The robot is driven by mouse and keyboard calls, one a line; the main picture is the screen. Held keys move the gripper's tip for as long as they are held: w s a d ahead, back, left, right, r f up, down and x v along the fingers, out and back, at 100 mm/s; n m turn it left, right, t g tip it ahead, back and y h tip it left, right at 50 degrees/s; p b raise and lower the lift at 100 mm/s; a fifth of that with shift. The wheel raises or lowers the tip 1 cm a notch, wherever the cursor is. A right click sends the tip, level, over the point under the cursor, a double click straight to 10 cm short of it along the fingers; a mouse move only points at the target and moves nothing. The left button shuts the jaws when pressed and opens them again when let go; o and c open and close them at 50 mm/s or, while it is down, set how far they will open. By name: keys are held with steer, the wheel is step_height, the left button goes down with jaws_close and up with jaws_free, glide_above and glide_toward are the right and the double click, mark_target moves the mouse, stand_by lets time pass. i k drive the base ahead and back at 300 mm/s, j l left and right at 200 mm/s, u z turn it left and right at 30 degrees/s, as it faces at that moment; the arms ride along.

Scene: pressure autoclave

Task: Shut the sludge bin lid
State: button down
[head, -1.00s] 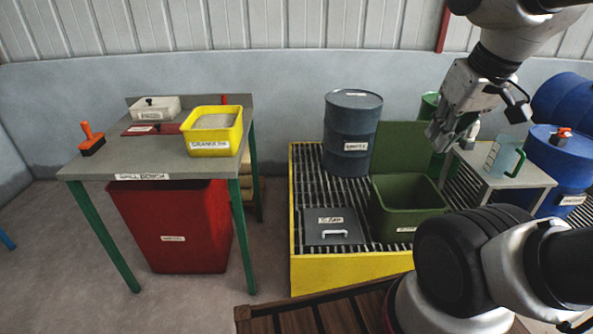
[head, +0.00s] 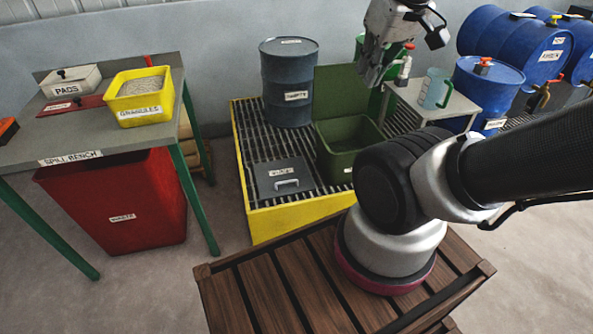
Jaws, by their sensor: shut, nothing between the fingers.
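The sludge bin (head: 338,164) is an open green box on the slatted deck, and I can see into it. Its green lid (head: 335,92) stands upright at the bin's back edge, raised open. My gripper (head: 372,79) is at the top of the head view, shut and empty. Its fingers point down and overlap the right part of the lid in the picture. I cannot tell whether they touch it. The label on the bin's front is partly hidden by my arm.
A dark blue drum (head: 289,85) stands left of the lid. A grey plate with a handle (head: 283,180) lies left of the bin. A small table (head: 432,108) with a jug (head: 434,88) and bottle stands to the right. The spill bench (head: 105,130) is at the left.

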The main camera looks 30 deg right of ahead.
mark_target(339, 90)
steer(key=i+l+z, duration=0.1)
steer(key=i+z, duration=0.4)
steer(key=i+j+z, duration=0.1)
steer(key=i+z, duration=0.4)
